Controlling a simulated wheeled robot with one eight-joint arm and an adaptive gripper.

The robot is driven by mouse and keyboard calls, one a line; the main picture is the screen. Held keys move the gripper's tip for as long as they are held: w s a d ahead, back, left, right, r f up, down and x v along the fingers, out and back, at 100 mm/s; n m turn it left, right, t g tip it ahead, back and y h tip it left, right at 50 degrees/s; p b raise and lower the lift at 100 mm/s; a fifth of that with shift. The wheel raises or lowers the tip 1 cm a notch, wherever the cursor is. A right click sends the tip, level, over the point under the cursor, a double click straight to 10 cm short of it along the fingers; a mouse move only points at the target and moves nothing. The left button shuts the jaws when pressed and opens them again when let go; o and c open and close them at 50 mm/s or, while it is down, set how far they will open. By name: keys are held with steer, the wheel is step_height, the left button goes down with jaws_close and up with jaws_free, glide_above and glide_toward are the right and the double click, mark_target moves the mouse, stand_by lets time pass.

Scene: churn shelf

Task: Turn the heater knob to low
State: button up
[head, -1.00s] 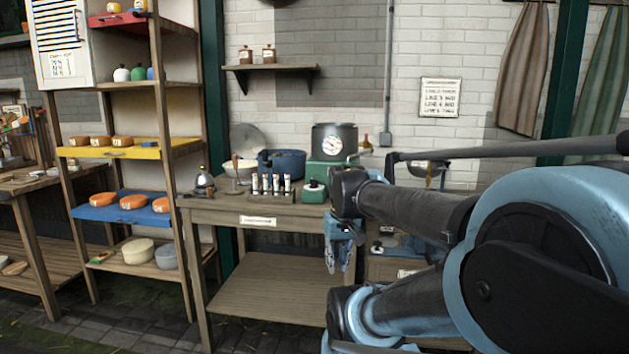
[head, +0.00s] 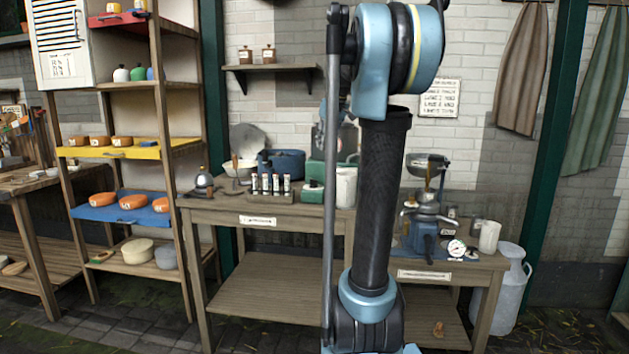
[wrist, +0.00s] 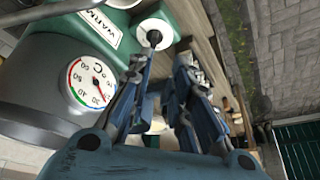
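The green heater (head: 316,172) stands at the back of the left table, partly hidden behind my arm. In the wrist view its green body (wrist: 65,55) bears a label, partly cut off. A black knob on a white disc (wrist: 155,36) shows just beyond my fingers; its setting is not readable. A round thermometer dial (wrist: 89,82) is left of them. My gripper (wrist: 167,62) is open and empty, with the left fingertip close to the knob; contact cannot be told. In the head view my gripper (head: 322,138) is above the heater, largely behind my arm.
A blue grinder-like machine (head: 425,235) stands on the right table. A wall shelf (head: 270,68) is above.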

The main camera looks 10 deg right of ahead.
steer(key=w, duration=0.2)
glide_toward(314, 183)
steer(key=x, duration=0.2)
steer(key=w+x, duration=0.1)
steer(key=x, duration=0.5)
steer(key=shift+w+r, duration=0.25)
steer(key=shift+c, duration=0.5)
jaws_close()
steer(key=shift+d, duration=0.15)
